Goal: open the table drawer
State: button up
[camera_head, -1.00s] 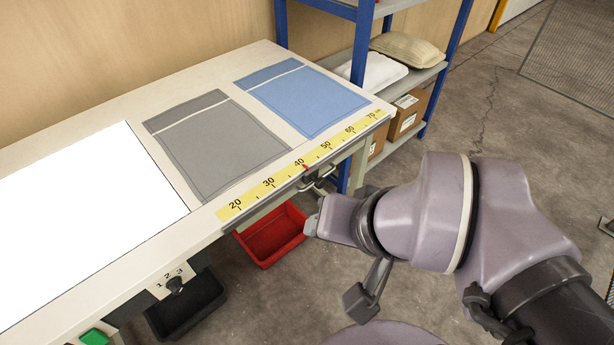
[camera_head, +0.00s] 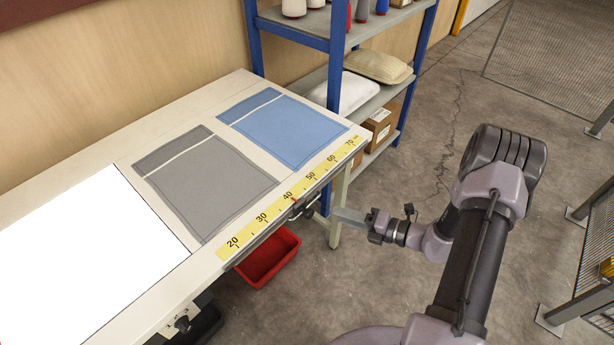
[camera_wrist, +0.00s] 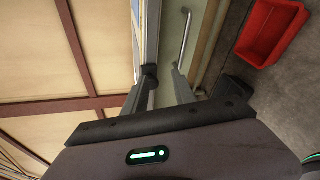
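The table (camera_head: 222,254) stands at the left with its drawer under the front edge. The drawer's metal handle (camera_head: 303,208) shows below the yellow ruler; the drawer front is mostly hidden from above and looks shut. My gripper (camera_head: 341,214) is just right of the handle, level with the table's front edge and apart from the handle. In the wrist view, the bar handle (camera_wrist: 187,38) runs along a pale front panel (camera_wrist: 205,45). My two gripper fingers (camera_wrist: 164,86) are spread with nothing held; the handle's near end shows close to the fingertips.
A red bin (camera_head: 267,258) sits under the table and also shows in the wrist view (camera_wrist: 270,32). A blue-framed shelf (camera_head: 335,75) with pillows and boxes stands behind the table. Fabric pieces lie on the tabletop. Open floor lies right of the table.

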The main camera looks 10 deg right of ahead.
aim_at(310, 203)
notch_tip(310, 203, down, 6)
jog(key=d+m+t+h, duration=0.2)
jog(key=d+m, duration=0.1)
jog(key=m, duration=0.3)
jog(key=shift+n, duration=0.3)
jog(key=b+x, duration=0.2)
jog(key=x, duration=0.6)
jog(key=b+x, duration=0.3)
jog(key=x, duration=0.5)
jog(key=shift+w+a+r, duration=0.15)
jog(key=shift+w+a, duration=0.05)
grip_shut()
